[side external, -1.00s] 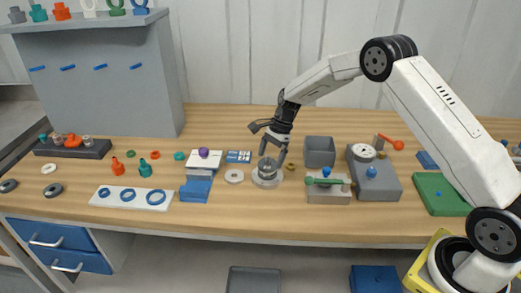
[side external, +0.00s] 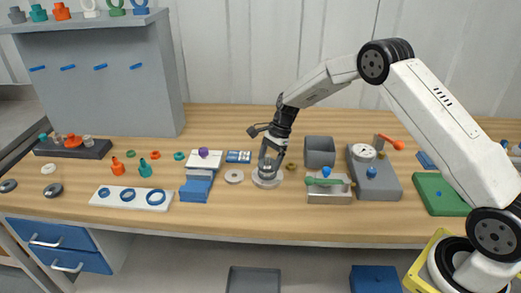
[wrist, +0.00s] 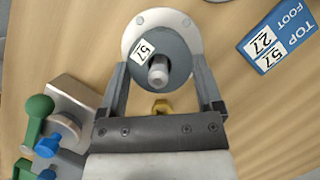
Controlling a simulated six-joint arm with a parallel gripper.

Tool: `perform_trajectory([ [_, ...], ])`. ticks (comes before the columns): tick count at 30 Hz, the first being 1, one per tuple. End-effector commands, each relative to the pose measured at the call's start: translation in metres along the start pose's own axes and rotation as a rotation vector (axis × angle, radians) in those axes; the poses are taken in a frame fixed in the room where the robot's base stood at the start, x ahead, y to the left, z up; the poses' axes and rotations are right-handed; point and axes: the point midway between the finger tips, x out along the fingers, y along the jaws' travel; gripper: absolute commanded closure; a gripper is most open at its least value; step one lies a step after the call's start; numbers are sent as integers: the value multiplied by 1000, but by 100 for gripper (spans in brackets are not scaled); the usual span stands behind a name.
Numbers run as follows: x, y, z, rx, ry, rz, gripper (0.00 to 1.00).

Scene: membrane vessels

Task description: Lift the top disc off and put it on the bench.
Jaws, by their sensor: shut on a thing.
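In the side view my gripper (side external: 269,170) hides part of the disc. I cannot tell whether the disc is clear of the part under it.
A blue card (wrist: 277,35) reads TOP 57, FOOT 27. A pale ring (side external: 234,176) lies left of the stack. A yellow nut (wrist: 160,107) lies close by. Bare bench lies in front.

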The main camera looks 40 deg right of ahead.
Motion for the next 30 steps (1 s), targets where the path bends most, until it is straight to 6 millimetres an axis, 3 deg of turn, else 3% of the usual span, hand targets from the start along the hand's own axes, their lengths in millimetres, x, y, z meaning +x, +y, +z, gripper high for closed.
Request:
perform_trajectory([
  [11,-10,0,4,0,0,-1,74],
  [30,-86,0,36,-1,0,-1,74],
])
